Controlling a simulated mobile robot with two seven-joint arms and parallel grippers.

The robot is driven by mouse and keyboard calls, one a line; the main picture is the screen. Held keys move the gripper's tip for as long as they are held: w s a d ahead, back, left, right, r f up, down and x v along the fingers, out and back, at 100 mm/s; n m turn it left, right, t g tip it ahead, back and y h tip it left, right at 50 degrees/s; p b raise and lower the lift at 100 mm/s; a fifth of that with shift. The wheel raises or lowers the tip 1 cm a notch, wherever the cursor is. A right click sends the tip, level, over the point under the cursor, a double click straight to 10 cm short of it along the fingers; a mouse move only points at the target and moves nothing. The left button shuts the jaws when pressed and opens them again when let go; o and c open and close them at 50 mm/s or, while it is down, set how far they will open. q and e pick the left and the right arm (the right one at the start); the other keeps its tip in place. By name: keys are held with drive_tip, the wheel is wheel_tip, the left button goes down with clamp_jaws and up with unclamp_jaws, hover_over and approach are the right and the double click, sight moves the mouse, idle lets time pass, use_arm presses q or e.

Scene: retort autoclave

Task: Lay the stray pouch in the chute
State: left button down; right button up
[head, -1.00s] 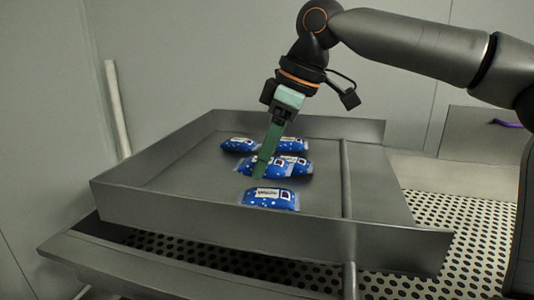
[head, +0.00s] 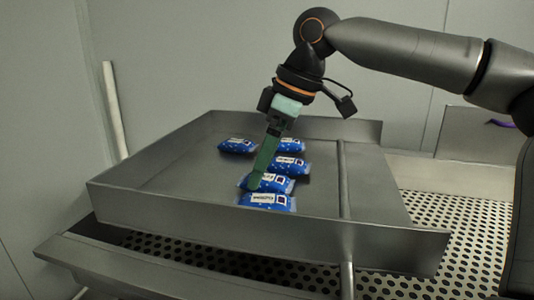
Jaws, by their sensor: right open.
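The chute is a wide grey metal tray (head: 190,185) with raised walls. Several blue pouches with white labels lie in it: one at the back left (head: 237,146), one at the back right (head: 291,145), one in the middle (head: 291,165) and one nearest the front wall (head: 267,202). Another pouch (head: 275,184) lies just behind the front one, close against it. My right gripper (head: 257,185) points down at this pouch's left part, its green fingers covering some of it. The gripper is open; whether the fingers touch the pouch is unclear. Which pouch is the stray one cannot be told.
A metal rod (head: 343,190) crosses the chute's right side. A perforated deck (head: 460,230) extends below and to the right. A pale vertical post (head: 116,110) stands at the left by the wall. A small purple thing (head: 503,123) shows at the far right.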

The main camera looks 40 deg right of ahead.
drive_tip(key=shift+r, duration=0.3)
drive_tip(key=v, duration=1.2)
drive_tip(key=shift+r, duration=0.3)
drive_tip(key=shift+f, duration=0.1)
